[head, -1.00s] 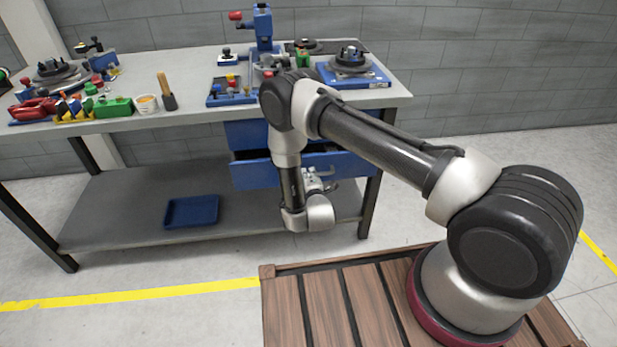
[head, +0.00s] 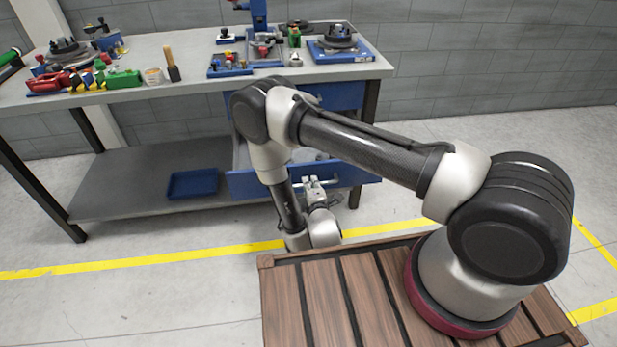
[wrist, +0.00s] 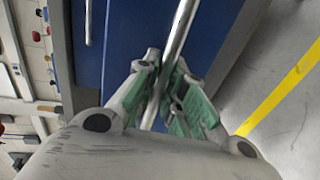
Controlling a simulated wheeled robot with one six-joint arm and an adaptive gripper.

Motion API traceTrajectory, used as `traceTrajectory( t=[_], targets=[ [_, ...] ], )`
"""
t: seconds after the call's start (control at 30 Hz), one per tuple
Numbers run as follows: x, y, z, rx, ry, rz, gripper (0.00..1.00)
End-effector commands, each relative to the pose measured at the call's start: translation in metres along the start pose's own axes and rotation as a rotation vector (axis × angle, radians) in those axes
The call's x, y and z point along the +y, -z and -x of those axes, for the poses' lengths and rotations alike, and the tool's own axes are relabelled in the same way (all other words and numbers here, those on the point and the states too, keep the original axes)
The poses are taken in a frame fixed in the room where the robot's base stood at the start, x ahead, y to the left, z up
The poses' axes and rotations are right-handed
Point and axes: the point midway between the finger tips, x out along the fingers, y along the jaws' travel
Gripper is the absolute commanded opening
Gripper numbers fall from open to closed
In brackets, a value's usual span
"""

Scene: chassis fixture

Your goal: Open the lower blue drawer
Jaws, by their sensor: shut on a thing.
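The lower blue drawer (head: 243,184) stands pulled out from under the workbench, with part of its grey inside (head: 240,155) showing. My arm hides the middle of its front. My gripper (head: 314,184) is at the drawer front. In the wrist view its green-padded fingers (wrist: 168,92) are shut around the drawer's silver bar handle (wrist: 180,38), with the blue drawer front (wrist: 120,35) just behind. The upper blue drawer (head: 340,95) looks shut, partly hidden by my arm.
The grey workbench top (head: 200,85) holds tools and fixtures. A blue tray (head: 193,184) lies on the lower shelf (head: 130,185). Yellow floor lines (head: 140,261) cross the open floor in front of the bench.

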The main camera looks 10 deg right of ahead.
Motion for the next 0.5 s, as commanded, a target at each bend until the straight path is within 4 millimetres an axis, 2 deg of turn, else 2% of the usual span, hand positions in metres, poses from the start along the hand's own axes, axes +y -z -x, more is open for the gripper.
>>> traceTrajectory(
  t=[0.2, 0.5],
  targets=[
    [-0.004, 0.0, 0.015, 0.001, 0.002, 0.001, 0.0],
    [-0.004, 0.0, 0.018, 0.0, 0.002, 0.0, 0.0]
  ],
)
